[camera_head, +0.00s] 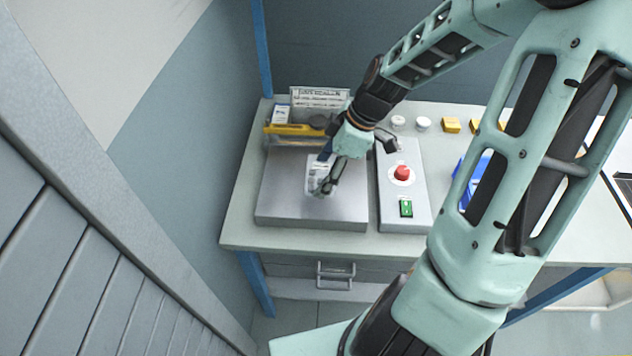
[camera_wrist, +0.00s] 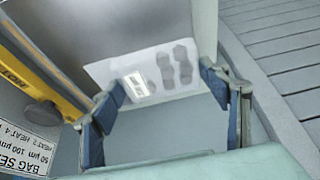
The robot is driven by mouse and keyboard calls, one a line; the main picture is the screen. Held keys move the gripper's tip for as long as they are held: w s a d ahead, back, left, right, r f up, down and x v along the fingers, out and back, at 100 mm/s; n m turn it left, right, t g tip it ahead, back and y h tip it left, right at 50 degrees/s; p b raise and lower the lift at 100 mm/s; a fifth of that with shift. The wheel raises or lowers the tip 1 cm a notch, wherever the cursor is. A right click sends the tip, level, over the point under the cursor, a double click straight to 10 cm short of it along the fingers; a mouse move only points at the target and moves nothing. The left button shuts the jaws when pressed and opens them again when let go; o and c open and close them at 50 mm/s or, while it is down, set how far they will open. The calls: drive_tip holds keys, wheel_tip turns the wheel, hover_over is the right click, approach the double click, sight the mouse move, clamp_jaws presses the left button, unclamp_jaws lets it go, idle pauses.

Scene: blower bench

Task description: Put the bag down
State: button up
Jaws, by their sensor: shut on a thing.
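The bag (camera_head: 318,172) is a pale, flat pouch with a white label and several dark grey shapes in it; it also shows in the wrist view (camera_wrist: 150,76). My gripper (camera_head: 326,188) is shut on the bag. In the wrist view, the two blue fingertips of my gripper (camera_wrist: 162,84) stand at either side of it. The bag is over the grey metal plate (camera_head: 283,212) on the left of the bench. I cannot tell whether it touches the plate. My gripper hides part of the bag in the head view.
A yellow bar (camera_head: 290,129), marked hot in the wrist view (camera_wrist: 28,68), runs behind the plate below a printed sign (camera_head: 319,97). A control box (camera_head: 403,215) with a red button (camera_head: 402,172) stands right of the plate. A blue bin (camera_head: 470,180) stands farther right.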

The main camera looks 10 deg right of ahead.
sight(320, 167)
drive_tip(key=w+f, duration=0.1)
drive_tip(key=w+a+f, duration=0.1)
drive_tip(key=w+f, duration=0.1)
drive_tip(key=shift+f, duration=1.95)
drive_tip(key=shift+f, duration=0.1)
drive_tip(key=o, duration=1.3)
drive_tip(key=shift+w+d+r, duration=0.1)
drive_tip(key=shift+d+r, duration=0.15)
drive_tip(key=shift+r, duration=0.3)
drive_tip(key=v, duration=1.1)
